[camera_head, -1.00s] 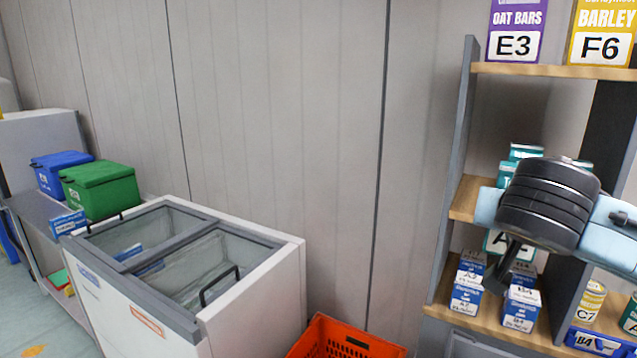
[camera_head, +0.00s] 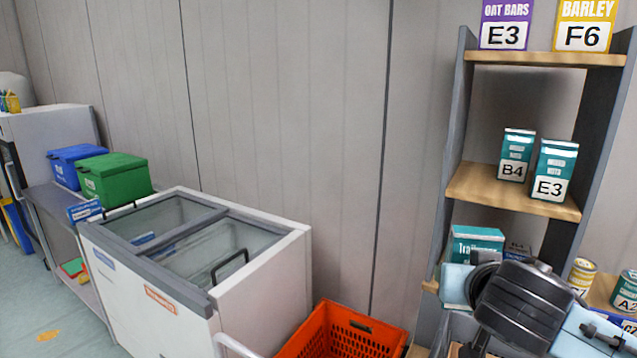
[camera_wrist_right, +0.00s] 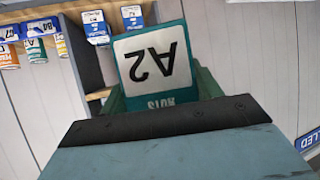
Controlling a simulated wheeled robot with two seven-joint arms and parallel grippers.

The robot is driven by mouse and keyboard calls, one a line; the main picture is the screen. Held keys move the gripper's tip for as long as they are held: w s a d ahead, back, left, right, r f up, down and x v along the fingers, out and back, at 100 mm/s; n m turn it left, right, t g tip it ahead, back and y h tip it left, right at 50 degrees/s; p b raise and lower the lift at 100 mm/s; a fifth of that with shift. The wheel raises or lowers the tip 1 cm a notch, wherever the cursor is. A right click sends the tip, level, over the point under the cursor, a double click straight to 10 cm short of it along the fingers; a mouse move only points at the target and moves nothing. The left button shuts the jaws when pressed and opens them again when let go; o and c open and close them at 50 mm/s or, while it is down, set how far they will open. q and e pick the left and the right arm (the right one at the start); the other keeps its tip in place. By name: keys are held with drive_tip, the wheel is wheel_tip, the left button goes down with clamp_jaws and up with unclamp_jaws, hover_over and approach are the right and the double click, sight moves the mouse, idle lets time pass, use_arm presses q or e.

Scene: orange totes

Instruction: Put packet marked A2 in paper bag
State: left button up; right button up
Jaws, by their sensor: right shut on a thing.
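The teal packet marked A2 (camera_wrist_right: 153,62) fills the middle of the right wrist view, its label upside down. My right gripper (camera_wrist_right: 165,120) is shut on it. In the head view, my right gripper (camera_head: 510,305) is in front of the lower shelf at the right. A teal packet top (camera_head: 478,238), which looks like the held one, shows just behind it. The gripper and arm hide its label and the fingertips there. I see no paper bag in these frames. My left gripper is not in view.
Teal packets marked B4 (camera_head: 515,155) and E3 (camera_head: 554,171) stand on the middle shelf (camera_head: 480,185). An orange tote (camera_head: 340,335) is below, left of the shelving. A chest freezer (camera_head: 262,285) stands left of it. Cans (camera_head: 582,274) sit at the right.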

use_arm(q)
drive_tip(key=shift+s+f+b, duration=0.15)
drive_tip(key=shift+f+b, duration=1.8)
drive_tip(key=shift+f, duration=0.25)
use_arm(e)
drive_tip(key=shift+s+a+f+n+t+y, duration=0.1)
drive_tip(key=shift+s+a+f+n+y, duration=0.65)
drive_tip(key=shift+f, duration=2)
drive_tip(key=shift+s+a+f+n+t+y, duration=0.15)
drive_tip(key=shift+s+f, duration=1.15)
drive_tip(key=shift+f, duration=1.45)
drive_tip(key=shift+s+a+f+n+t+y, duration=0.1)
drive_tip(key=shift+s+a+f+n+y, duration=0.65)
drive_tip(key=shift+f, duration=2)
